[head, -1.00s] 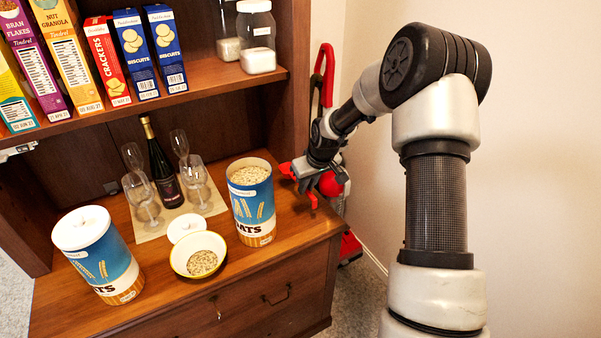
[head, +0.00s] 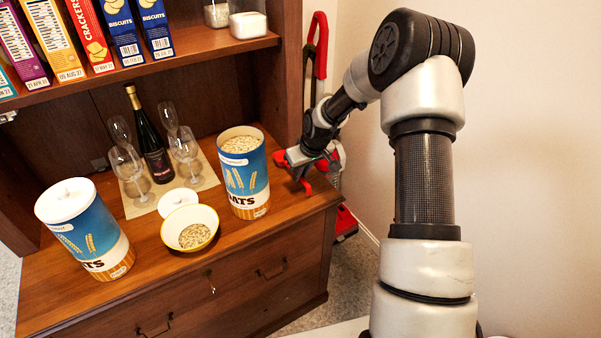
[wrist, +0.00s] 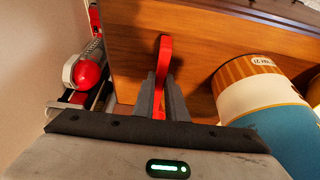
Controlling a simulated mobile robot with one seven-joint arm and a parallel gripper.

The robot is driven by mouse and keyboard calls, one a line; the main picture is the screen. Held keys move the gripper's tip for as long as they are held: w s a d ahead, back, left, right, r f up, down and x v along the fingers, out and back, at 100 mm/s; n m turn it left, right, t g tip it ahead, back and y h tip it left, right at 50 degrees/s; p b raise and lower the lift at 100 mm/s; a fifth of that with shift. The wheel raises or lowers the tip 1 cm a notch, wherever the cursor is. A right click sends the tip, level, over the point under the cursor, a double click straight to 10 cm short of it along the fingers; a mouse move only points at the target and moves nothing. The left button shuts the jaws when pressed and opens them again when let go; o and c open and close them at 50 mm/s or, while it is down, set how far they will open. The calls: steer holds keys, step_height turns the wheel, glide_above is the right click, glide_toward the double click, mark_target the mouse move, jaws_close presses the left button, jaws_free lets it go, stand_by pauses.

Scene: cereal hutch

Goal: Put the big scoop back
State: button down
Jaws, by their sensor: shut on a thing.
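My gripper (wrist: 163,78) is shut on a red piece, apparently the handle of the big scoop (wrist: 165,50), in the wrist view. Red parts of the scoop (head: 305,187) also show by my gripper (head: 301,168) in the head view, above the right end of the counter. The scoop's bowl is not clear in either view. An open blue oats canister (head: 244,186) full of oats stands just left of my gripper; it shows at the right of the wrist view (wrist: 262,90). A white lid (head: 178,199) lies beside a white and yellow bowl (head: 178,222) holding some oats.
A lidded oats canister (head: 85,236) stands at the counter's left. A bottle (head: 152,150) and several glasses stand on a mat behind. Cereal boxes and jars fill the shelf above. A red upright cleaner (head: 319,60) stands right of the hutch, close to my gripper.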

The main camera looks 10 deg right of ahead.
steer(key=shift+f+b, duration=0.55)
steer(key=shift+f, duration=0.05)
steer(key=c, duration=1.7)
jaws_free()
steer(key=shift+r, duration=0.1)
steer(key=p+v, duration=0.2)
steer(key=v, duration=1.5)
steer(key=shift+r+p, duration=0.15)
steer(key=shift+p, duration=0.15)
